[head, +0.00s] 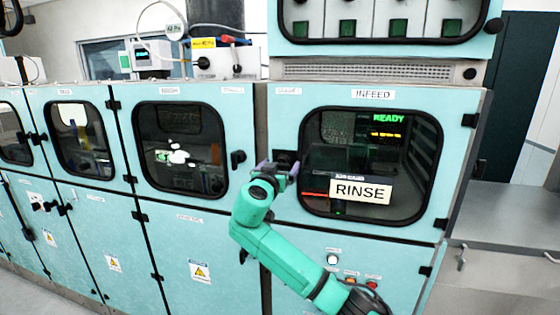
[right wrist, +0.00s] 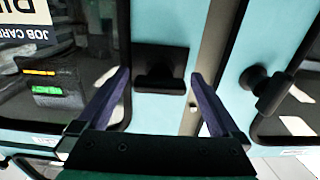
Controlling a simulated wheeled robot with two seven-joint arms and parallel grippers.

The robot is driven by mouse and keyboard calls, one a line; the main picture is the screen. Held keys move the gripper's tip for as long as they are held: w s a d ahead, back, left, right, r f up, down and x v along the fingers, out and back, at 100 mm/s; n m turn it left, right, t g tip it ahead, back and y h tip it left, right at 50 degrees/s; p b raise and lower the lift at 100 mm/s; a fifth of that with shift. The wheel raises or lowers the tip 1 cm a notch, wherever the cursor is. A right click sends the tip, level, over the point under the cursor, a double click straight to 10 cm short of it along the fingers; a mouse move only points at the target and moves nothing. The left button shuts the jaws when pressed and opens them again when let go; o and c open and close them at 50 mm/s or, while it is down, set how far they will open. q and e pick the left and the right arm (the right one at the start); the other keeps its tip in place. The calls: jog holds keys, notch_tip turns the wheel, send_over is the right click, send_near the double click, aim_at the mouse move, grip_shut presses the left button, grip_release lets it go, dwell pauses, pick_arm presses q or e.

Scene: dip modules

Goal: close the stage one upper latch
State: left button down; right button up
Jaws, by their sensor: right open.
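The machine front has teal doors with dark windows. The INFEED door (head: 455,190) carries a black latch (head: 287,157) at its upper left edge, partly behind my gripper. My right gripper (head: 278,168) is open in front of that latch. In the right wrist view, which is turned over, the latch (right wrist: 160,68) sits between and beyond the purple fingers (right wrist: 160,100), not gripped. Another black latch (head: 238,157) is on the door to the left, and it also shows tilted in the right wrist view (right wrist: 265,88). I cannot read which door is stage one. My left gripper is out of view.
Lower doors and buttons (head: 350,282) lie below. A grey bench (head: 500,220) stands at right. A narrow post separates the two latches.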

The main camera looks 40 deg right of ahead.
jog(key=c, duration=1.3)
